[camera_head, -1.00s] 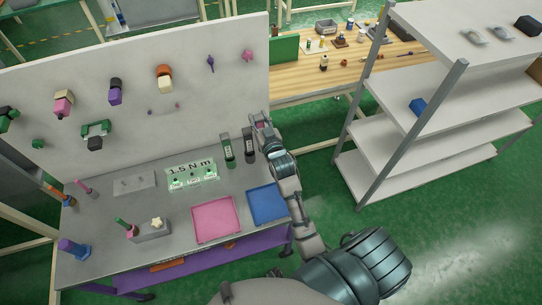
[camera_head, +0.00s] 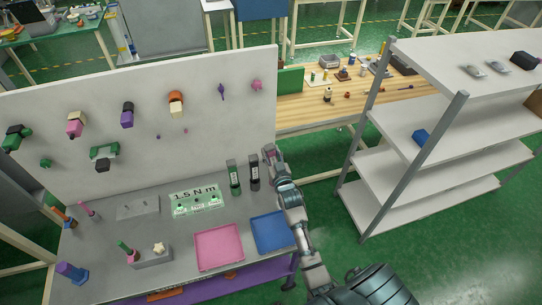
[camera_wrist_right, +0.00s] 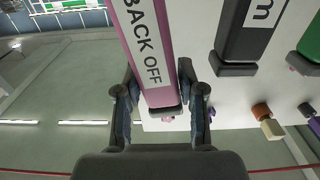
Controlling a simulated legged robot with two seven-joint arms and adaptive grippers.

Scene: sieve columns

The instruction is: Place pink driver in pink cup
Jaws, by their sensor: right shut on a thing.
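My right gripper (camera_wrist_right: 162,115) is shut on a pink-sided block with a white "BACK OFF" label (camera_wrist_right: 150,55); the fingers press on both sides of its dark-tipped end. In the head view this gripper (camera_head: 268,152) is beside the pegboard's right edge, above the table's back right corner, and hides most of the block. A short pink stick (camera_head: 90,211) stands at the table's left side. A green-topped stick (camera_head: 124,246) stands in a small reddish-pink holder (camera_head: 133,256) near the front left. I cannot tell which is the pink driver or pink cup. My left gripper is out of view.
A black block (camera_head: 254,173) and a green block (camera_head: 233,178) stand just left of my right gripper. A pink tray (camera_head: 219,260) and a blue tray (camera_head: 272,243) lie at the table's front right. The pegboard (camera_head: 220,130) stands behind. Shelves (camera_head: 410,160) are at the right.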

